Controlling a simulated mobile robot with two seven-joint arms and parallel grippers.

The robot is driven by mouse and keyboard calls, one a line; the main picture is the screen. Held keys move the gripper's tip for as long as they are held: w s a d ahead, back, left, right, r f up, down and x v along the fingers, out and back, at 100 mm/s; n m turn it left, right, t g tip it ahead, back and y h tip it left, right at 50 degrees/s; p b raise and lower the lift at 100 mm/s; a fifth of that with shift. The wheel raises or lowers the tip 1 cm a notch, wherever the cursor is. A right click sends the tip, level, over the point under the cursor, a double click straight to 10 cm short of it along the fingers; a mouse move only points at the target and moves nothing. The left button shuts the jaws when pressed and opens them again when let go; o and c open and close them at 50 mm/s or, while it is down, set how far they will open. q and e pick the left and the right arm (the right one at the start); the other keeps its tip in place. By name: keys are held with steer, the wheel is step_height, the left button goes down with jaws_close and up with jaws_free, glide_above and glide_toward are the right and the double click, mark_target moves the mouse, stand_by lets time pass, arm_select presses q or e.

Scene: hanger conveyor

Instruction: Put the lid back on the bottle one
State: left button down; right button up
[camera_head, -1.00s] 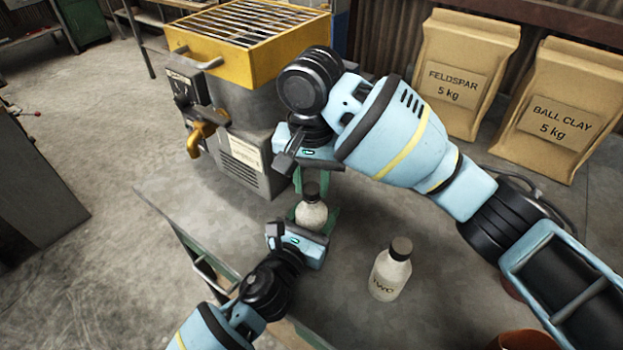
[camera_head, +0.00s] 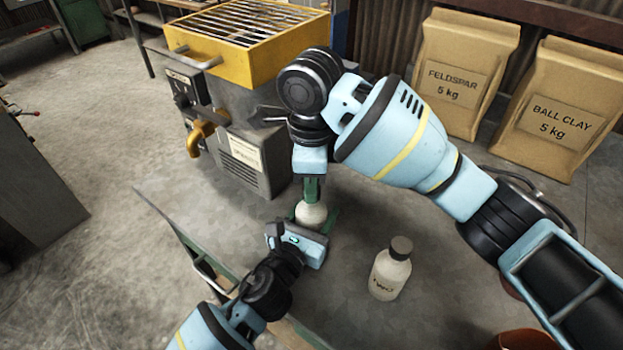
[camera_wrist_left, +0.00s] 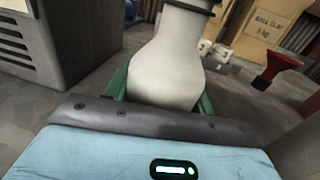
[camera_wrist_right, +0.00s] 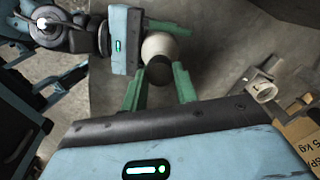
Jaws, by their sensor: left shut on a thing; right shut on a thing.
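A cream bottle (camera_head: 311,216) stands on the grey table, its label not visible. My left gripper (camera_head: 313,222) is shut on its body, one green finger on each side, as the left wrist view shows on the bottle (camera_wrist_left: 166,70). A dark lid (camera_wrist_right: 159,72) sits at the bottle's top, between the green fingers of my right gripper (camera_wrist_right: 159,80), which is shut on it from above. In the head view the right gripper (camera_head: 312,188) hides the lid. Whether the lid is seated cannot be told.
A second bottle marked TWO (camera_head: 390,270), with a dark lid, stands to the right. A machine with a yellow grate (camera_head: 245,45) stands behind left. Paper sacks of feldspar (camera_head: 462,75) and ball clay (camera_head: 553,110) stand at the back right. Table around bottle TWO is clear.

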steer(key=o, duration=0.9)
steer(key=shift+o, duration=0.2)
steer(key=shift+r, duration=0.1)
steer(key=shift+r, duration=2.15)
steer(key=shift+c, duration=0.4)
